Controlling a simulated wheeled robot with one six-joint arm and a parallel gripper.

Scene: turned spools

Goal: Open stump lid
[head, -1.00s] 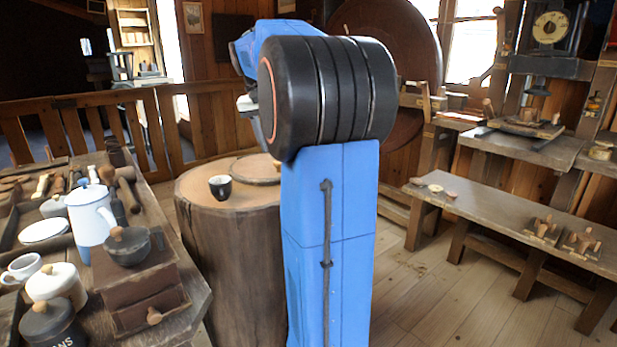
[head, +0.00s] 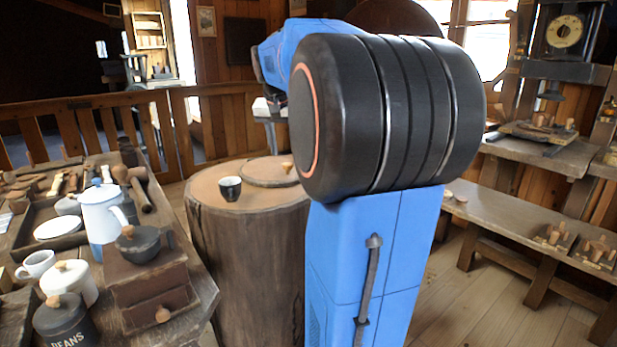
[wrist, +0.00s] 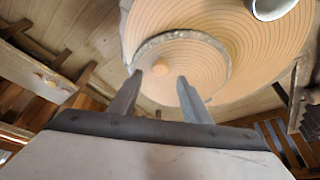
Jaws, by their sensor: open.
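The stump (head: 245,260) stands upright in the middle of the head view. Its round lid (head: 262,172) lies flat on the top, with a small wooden knob (head: 286,167) near the right of what shows. In the wrist view the lid (wrist: 200,62) is a disc with a darker rim, and its pale knob (wrist: 160,68) shows close to the left fingertip. My gripper (wrist: 170,80) is open, with both fingers pointing toward the lid and nothing held. In the head view my arm hides part of the stump's right side.
A dark cup (head: 230,188) stands on the stump top beside the lid; it also shows in the wrist view (wrist: 272,8). A cluttered table (head: 205,300) with a white coffee pot (head: 100,215) is at left. A low bench (head: 520,225) runs along the right.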

